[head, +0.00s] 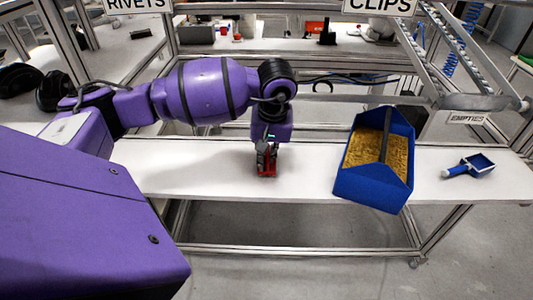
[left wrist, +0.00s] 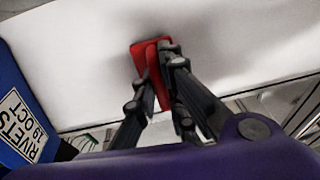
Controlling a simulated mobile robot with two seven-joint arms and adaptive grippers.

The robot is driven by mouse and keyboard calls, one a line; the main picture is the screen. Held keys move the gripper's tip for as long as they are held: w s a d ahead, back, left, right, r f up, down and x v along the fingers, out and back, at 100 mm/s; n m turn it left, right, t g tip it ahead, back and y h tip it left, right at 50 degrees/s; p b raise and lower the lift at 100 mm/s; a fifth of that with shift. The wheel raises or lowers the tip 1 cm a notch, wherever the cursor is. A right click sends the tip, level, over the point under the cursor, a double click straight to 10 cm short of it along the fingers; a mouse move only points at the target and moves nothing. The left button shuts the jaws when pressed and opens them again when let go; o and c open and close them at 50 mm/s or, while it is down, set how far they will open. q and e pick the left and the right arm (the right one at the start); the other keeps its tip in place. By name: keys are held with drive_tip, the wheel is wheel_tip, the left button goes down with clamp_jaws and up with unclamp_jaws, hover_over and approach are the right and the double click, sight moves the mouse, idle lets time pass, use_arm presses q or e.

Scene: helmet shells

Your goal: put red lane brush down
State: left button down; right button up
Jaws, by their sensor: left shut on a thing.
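The red lane brush (head: 267,170) is a small red object at the white bench top, below my left arm. My left gripper (head: 266,155) points down and is shut on it. In the left wrist view the red brush (left wrist: 140,58) sits between the fingers of the left gripper (left wrist: 165,60), against the white surface. The gripper hides part of the brush. I cannot tell whether the brush touches the bench. My right gripper is not in view.
On the white bench (head: 210,178), a blue bin (head: 372,190) with yellowish contents stands to the right, and a small blue scoop (head: 470,165) lies farther right. A blue bin labelled RIVETS (left wrist: 20,110) shows in the left wrist view. Bench left of the brush is clear.

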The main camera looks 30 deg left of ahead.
use_arm(q)
drive_tip(key=shift+f, duration=0.2)
drive_tip(key=c, duration=1.8)
unclamp_jaws()
drive_tip(key=shift+c, duration=0.2)
drive_tip(key=shift+r, duration=0.1)
